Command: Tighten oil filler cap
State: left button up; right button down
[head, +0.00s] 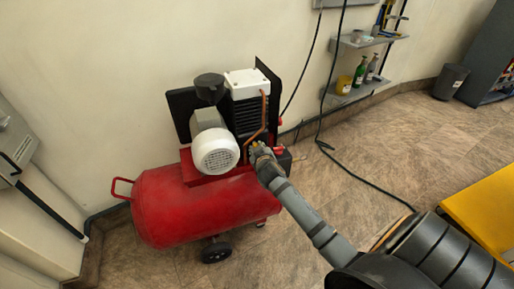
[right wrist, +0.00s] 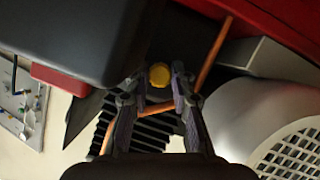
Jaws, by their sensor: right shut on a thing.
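The red air compressor (head: 205,205) stands on the floor against the wall, with its white motor (head: 214,152) and dark finned pump on top. My right gripper (head: 260,152) reaches to the right side of the pump, next to the copper pipe. In the right wrist view, the round yellow oil filler cap (right wrist: 159,75) shows between the fingertips of my right gripper (right wrist: 158,88), which is shut on it. The cap's thread and seat are hidden. My left gripper is not in view.
An orange copper pipe (right wrist: 212,55) runs close to the right fingers, and a dark box (right wrist: 75,35) is on the other side. A black cable (head: 350,177) trails over the floor. Shelves with bottles (head: 362,78) and a yellow surface (head: 485,213) are at the right.

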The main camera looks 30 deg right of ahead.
jog(key=shift+f, duration=0.1)
jog(key=c, duration=1.1)
grip_release()
jog(key=shift+c, duration=0.2)
jog(key=v, duration=1.2)
